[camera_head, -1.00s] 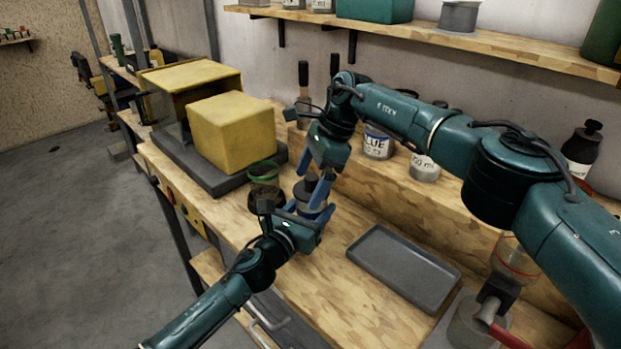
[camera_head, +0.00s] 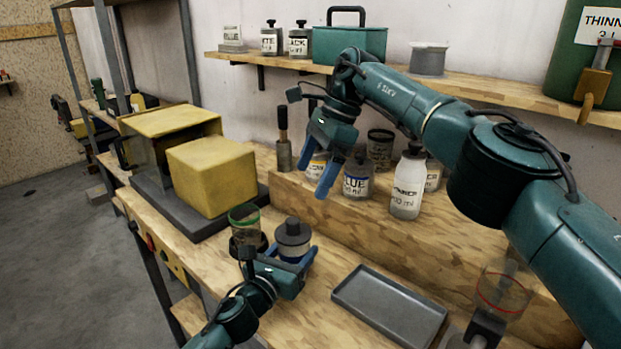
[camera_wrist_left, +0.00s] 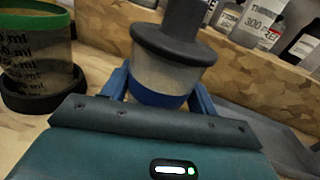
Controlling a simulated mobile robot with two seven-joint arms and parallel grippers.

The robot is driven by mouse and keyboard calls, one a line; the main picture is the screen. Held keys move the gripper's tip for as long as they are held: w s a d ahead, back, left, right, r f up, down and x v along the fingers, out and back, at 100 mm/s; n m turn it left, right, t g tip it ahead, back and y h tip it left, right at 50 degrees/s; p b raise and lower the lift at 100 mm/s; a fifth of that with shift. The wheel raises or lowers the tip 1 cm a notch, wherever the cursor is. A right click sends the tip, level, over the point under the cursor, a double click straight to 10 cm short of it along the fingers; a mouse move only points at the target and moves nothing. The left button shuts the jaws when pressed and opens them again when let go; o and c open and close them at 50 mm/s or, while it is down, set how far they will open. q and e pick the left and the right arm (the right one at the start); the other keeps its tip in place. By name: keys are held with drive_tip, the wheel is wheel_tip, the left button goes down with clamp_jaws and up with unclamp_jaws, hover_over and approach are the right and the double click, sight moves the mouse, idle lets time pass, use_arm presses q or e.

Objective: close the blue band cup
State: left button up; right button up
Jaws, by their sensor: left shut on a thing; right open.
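The blue band cup (camera_wrist_left: 160,84) stands upright on the bench, with a blue band round its lower part. A dark grey lid with a knob (camera_wrist_left: 174,44) sits on top of it; in the head view the lid (camera_head: 292,237) covers the cup's mouth. My left gripper (camera_head: 294,268) is shut on the cup, one blue finger on each side in the left wrist view. My right gripper (camera_head: 328,178) is open and empty, raised above the bench behind the cup, near the jars.
A green-rimmed cup (camera_head: 244,222) stands close left of the blue band cup. A grey tray (camera_head: 390,308) lies to the right. A yellow block (camera_head: 212,178) is at the left.

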use_arm(q)
drive_tip(key=o, duration=1.4)
drive_tip(key=shift+o, duration=0.2)
drive_tip(key=shift+s+a, duration=0.1)
drive_tip(key=v, duration=1.3)
drive_tip(key=shift+b, duration=0.3)
drive_tip(key=shift+f, duration=0.1)
